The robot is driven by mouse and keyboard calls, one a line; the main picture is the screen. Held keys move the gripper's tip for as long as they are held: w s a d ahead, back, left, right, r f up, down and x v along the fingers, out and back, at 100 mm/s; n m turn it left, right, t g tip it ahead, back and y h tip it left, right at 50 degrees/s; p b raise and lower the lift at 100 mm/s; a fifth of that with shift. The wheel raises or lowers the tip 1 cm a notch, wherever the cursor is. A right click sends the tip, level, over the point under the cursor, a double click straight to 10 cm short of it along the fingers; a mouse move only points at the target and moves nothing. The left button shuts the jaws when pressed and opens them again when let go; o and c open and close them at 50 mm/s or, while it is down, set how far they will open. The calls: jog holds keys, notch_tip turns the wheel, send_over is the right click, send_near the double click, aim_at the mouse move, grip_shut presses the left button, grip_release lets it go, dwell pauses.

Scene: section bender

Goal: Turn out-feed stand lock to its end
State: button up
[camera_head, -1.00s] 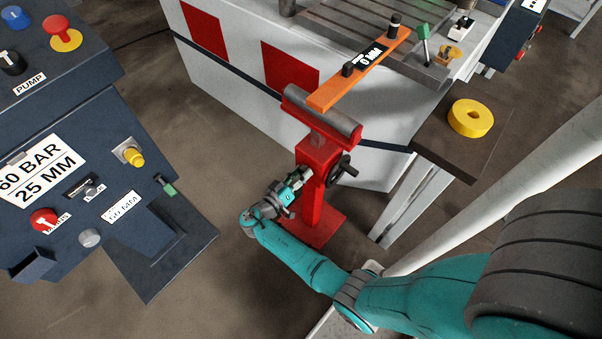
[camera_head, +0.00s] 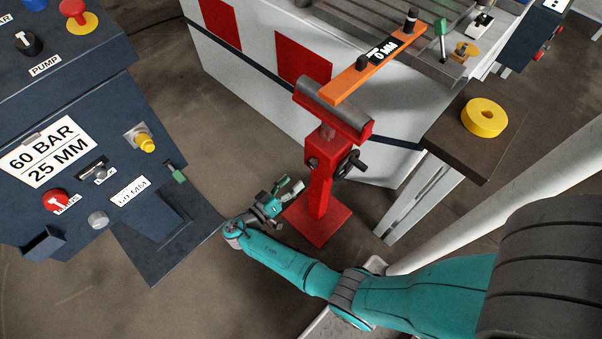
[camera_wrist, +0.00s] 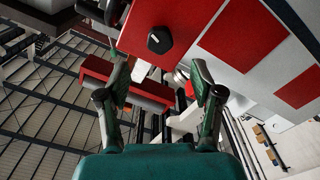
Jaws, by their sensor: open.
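The red out-feed stand (camera_head: 319,195) stands upright on a square base, with a grey roller (camera_head: 336,108) on top. On its right side is a black handwheel (camera_head: 350,164). In the wrist view, a black round knob with a white mark (camera_wrist: 160,40) sits on the stand's red post, probably the lock. In the head view, a small dark spot shows on the post's near face, too small to read. My gripper (camera_head: 289,188) is open and empty, just left of the post and lower than the handwheel. In the wrist view, its fingers (camera_wrist: 160,76) are spread apart, with the knob beyond them.
A dark control console (camera_head: 75,150) with knobs and buttons stands on the left. The white machine body (camera_head: 262,75) is behind the stand. An orange bar (camera_head: 350,78) reaches over the roller.

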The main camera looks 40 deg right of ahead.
jog(key=shift+a, duration=1.5)
jog(key=shift+s, duration=0.1)
